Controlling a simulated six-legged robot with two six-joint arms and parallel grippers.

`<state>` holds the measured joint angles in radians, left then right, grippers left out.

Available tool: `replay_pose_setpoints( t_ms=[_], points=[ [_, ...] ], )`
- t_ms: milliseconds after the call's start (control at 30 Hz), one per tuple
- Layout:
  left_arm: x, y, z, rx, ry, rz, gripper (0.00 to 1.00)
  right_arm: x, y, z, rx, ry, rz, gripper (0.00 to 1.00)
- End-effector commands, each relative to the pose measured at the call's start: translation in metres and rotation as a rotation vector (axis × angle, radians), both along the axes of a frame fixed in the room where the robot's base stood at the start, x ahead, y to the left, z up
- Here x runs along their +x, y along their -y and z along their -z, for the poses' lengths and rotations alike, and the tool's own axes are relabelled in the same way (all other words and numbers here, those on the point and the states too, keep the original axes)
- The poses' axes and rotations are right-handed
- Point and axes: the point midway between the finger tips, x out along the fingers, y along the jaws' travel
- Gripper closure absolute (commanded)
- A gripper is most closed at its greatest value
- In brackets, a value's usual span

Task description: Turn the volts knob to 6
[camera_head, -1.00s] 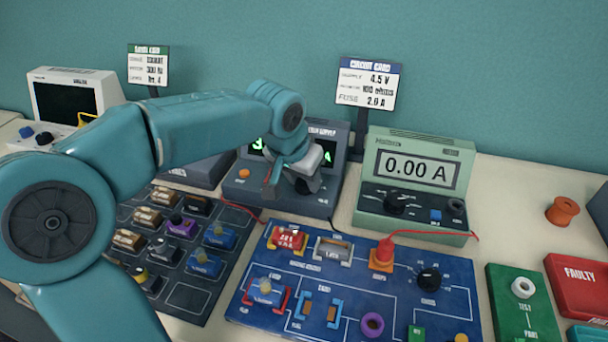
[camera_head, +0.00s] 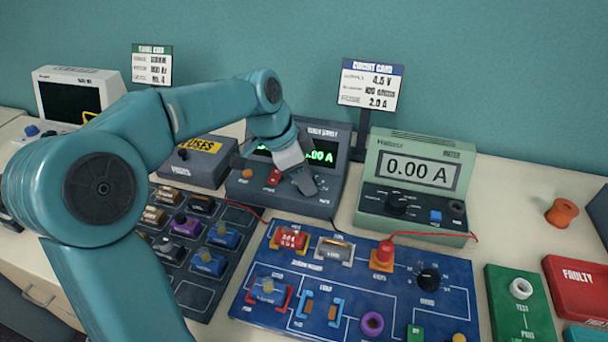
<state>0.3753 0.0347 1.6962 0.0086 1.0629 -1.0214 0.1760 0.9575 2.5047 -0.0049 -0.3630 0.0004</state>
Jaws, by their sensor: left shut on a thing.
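The dark grey power supply (camera_head: 333,165) stands at the back, with a green-lit display (camera_head: 320,157). The display reads 0.00 A on its right; its left part is mostly hidden by my arm. My left gripper (camera_head: 304,184) is at the front panel, pointing down, shut on the volts knob. The fingers cover the knob, so its pointer and scale cannot be read. A red switch (camera_head: 273,177) and an orange button (camera_head: 247,174) sit left of the gripper. My right gripper is not in view.
A green meter (camera_head: 452,156) reading 0.00 A stands right of the supply. The circuit card (camera_head: 369,84) behind shows 4.5 V. A blue circuit board (camera_head: 455,300) lies in front, beside a dark parts tray (camera_head: 197,300). An orange spool (camera_head: 561,212) stands at right.

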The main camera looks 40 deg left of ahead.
Motion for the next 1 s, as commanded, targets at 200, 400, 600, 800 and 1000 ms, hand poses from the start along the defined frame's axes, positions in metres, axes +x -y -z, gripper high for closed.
replay_pose_setpoints(
  t_ms=[200, 400, 600, 800, 1000],
  points=[
    [0.0006, -0.0005, 0.0, 0.0, 0.001, 0.066, 0.91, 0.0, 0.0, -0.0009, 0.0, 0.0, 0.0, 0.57],
    [0.0006, -0.0004, 0.0003, 0.001, 0.0, 0.087, 0.91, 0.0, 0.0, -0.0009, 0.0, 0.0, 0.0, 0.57],
    [0.0005, -0.0003, 0.0006, 0.0, 0.0, 0.09, 0.91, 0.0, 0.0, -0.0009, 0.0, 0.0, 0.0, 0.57],
    [0.0004, -0.0001, 0.0006, 0.0, -0.001, 0.09, 0.45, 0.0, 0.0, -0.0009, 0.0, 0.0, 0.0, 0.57],
    [0.0002, -0.0002, 0.0005, 0.0, -0.001, 0.089, 0.36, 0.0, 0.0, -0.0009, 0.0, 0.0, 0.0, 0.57]
  ],
)
